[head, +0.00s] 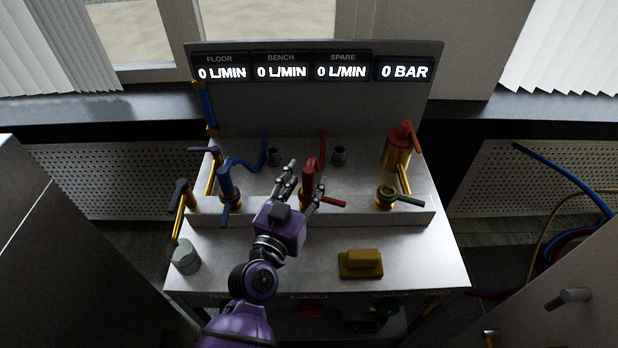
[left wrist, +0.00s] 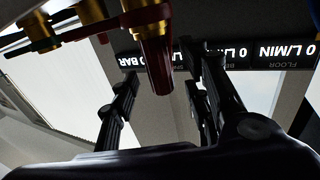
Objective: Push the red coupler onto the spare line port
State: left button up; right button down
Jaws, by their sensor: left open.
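The red coupler (head: 309,172) stands upright at the middle of the bench's raised ledge, with a red lever or handle reaching right at its base. My left gripper (head: 300,187) is open, with one finger on each side of the red piece; I cannot tell whether they touch it. In the left wrist view the red piece (left wrist: 157,62) hangs between the spread fingers (left wrist: 160,98). My right gripper is not in view.
A brass cylinder with a red top (head: 397,150) and a green-handled valve (head: 386,196) stand right. A yellow block (head: 361,263) lies in front. The displays (head: 342,72) read zero.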

pick_arm(q)
jog(key=shift+x, duration=1.1)
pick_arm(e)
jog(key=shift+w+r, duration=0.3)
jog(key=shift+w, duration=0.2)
pick_arm(q)
grip_shut()
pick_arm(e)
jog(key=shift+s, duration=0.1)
pick_arm(q)
jog(key=shift+r, duration=0.1)
